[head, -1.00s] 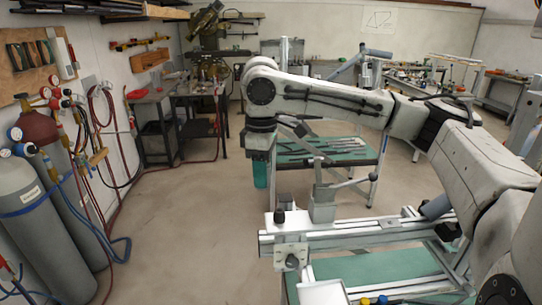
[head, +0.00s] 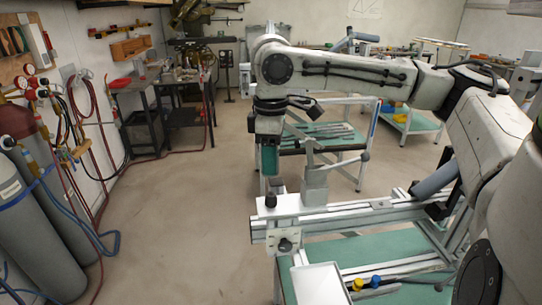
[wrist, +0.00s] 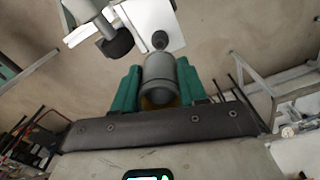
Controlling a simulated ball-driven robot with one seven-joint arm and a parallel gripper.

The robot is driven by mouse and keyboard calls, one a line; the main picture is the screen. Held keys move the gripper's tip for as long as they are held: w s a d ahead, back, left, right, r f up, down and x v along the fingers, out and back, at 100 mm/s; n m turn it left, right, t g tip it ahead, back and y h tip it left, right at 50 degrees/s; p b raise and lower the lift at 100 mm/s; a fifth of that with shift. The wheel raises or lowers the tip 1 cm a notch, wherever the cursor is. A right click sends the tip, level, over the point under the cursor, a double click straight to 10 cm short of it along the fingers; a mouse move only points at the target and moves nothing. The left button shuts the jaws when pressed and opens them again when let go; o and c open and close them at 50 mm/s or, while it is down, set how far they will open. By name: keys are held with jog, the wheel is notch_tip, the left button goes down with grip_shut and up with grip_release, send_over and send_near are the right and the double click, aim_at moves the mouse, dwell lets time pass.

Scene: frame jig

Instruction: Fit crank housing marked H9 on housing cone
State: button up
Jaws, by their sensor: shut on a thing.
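My gripper (head: 268,160) points down above the left end of the frame jig (head: 330,217). In the wrist view its teal fingers (wrist: 159,88) are shut on a dark grey, round, hollow part (wrist: 160,72), which I take for the crank housing. No H9 mark can be read. A small dark knob-like piece (head: 270,201) stands on the jig's corner, below the gripper and apart from it. It may be the housing cone; its shape is too small to tell. It seems to show just beyond the held part in the wrist view (wrist: 160,39).
A grey upright clamp (head: 316,185) stands on the jig rail, right of the gripper. Gas cylinders (head: 38,235) stand at the left; the floor between is clear.

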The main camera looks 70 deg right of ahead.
aim_at(272, 194)
jog(key=shift+f+b, duration=1.4)
jog(key=shift+f, duration=0.2)
jog(key=shift+s, duration=0.1)
dwell(0.4)
jog(key=shift+f+b, duration=1.4)
jog(key=shift+f, duration=1.75)
dwell(0.7)
jog(key=o, duration=1.3)
jog(key=shift+d, duration=0.1)
